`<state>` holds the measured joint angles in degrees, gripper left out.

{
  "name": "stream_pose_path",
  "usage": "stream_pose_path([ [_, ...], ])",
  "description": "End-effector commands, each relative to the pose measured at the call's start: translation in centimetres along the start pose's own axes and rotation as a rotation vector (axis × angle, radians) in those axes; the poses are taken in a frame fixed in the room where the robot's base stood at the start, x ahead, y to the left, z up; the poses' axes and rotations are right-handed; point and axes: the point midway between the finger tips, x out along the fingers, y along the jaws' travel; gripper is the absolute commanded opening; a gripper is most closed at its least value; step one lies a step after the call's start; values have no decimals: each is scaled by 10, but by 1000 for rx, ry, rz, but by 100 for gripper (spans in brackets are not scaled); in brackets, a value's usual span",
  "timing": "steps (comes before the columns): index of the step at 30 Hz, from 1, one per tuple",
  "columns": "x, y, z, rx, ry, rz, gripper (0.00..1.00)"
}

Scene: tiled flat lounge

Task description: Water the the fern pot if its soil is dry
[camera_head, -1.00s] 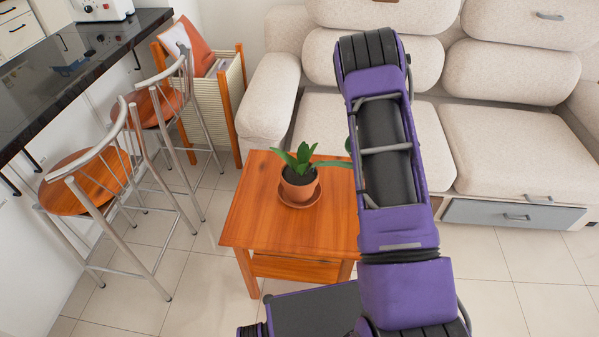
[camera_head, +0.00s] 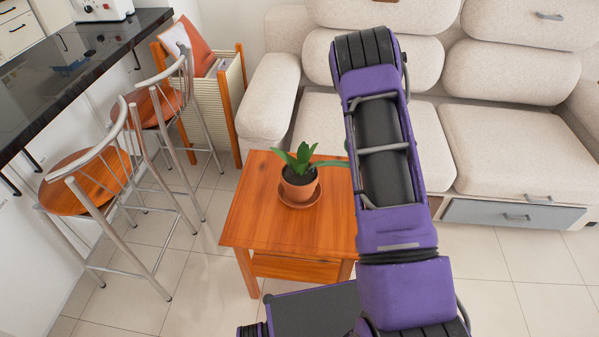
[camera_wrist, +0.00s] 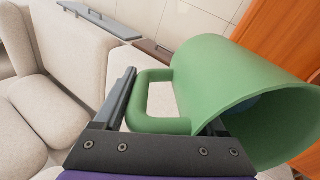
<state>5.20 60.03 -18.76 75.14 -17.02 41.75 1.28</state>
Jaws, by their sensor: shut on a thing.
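The fern pot (camera_head: 299,189) is a terracotta pot with broad green leaves and dark soil. It stands upright on a saucer (camera_head: 291,203) on a small wooden table. The soil looks dark, but I cannot tell whether it is wet. My gripper (camera_wrist: 170,112) is shut on the handle of a green can (camera_wrist: 215,75), which is tilted in the wrist view with a bluish patch inside its wide mouth. In the head view my arm hides the gripper and most of the can.
The wooden table (camera_head: 256,221) is otherwise bare. A cream sofa (camera_head: 485,150) stands behind. Two bar stools (camera_head: 85,185) and a dark counter (camera_head: 70,85) are on the left, with a magazine rack (camera_head: 215,95) behind the stools. Tiled floor is clear on the right.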

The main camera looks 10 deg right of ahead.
Motion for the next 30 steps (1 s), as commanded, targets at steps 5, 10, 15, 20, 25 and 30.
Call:
stream_pose_path([
  [5, 28, 4, 1, 10, -2, -89, 0],
  [10, 55, 1, 0, 5, -1, -208, 0],
  [15, 57, 0, 0, 1, 0, -220, 0],
  [20, 70, 0, 0, 3, -1, -266, 0],
  [25, 90, -3, 0, 6, -2, -350, 0],
  [30, 105, -8, 0, 4, -1, -441, 0],
])
